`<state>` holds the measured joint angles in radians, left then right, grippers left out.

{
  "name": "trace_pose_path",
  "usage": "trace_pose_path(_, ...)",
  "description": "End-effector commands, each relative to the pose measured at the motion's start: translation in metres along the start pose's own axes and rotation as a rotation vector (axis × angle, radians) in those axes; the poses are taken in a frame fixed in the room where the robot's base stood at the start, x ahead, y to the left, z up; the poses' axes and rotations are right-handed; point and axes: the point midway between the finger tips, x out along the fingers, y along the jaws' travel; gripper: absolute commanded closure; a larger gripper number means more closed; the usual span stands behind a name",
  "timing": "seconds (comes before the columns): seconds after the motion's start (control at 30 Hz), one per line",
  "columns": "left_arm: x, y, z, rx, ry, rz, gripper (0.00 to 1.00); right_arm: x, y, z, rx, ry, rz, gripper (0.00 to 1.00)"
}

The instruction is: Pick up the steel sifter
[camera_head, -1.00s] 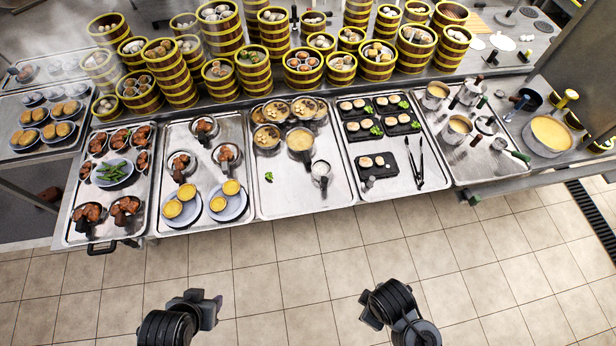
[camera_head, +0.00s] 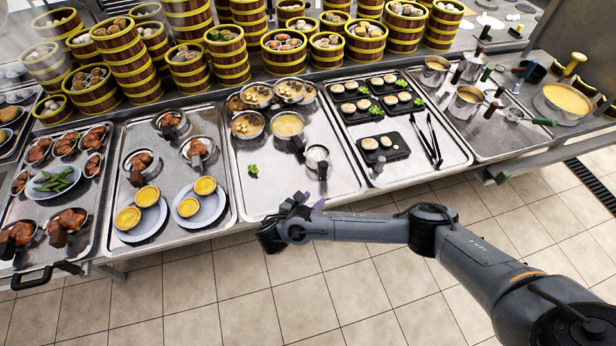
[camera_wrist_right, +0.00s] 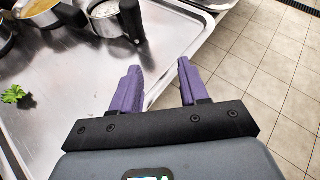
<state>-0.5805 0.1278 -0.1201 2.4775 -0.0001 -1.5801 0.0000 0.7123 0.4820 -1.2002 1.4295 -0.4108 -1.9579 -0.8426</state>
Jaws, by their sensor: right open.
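The steel sifter looks to be the small round steel cup (camera_head: 317,154) with white contents and a black handle. It stands on the middle metal tray, near its front right. It also shows at the top of the right wrist view (camera_wrist_right: 104,9), with its black handle (camera_wrist_right: 131,20) pointing toward my fingers. My right gripper (camera_head: 308,201) is at the tray's front edge, in front of the cup and apart from it. In the wrist view its purple fingers (camera_wrist_right: 158,68) are open with nothing between them. My left gripper is out of view.
A steel pan of yellow liquid (camera_head: 287,125) stands behind and left of the cup. A green garnish (camera_head: 252,169) lies to the left. Tongs (camera_head: 427,141) and dark slates are on the tray to the right. Steamer towers line the back. Tiled floor lies in front.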

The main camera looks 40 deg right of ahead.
Motion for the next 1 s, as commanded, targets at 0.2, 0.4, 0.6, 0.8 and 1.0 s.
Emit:
trace_pose_path(0.2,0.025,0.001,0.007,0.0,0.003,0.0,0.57,0.011,0.031,0.038,0.086,-0.052,0.03,0.56)
trace_pose_path(0.4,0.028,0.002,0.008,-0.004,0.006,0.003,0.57,0.033,0.035,0.046,0.098,-0.056,0.034,0.56)
trace_pose_path(0.6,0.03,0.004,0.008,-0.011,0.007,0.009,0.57,0.055,0.036,0.047,0.097,-0.054,0.035,0.56)
trace_pose_path(0.8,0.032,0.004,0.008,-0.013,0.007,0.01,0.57,0.065,0.036,0.048,0.096,-0.053,0.035,0.56)
trace_pose_path(1.0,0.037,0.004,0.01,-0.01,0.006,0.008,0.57,0.089,0.037,0.052,0.099,-0.055,0.033,0.56)
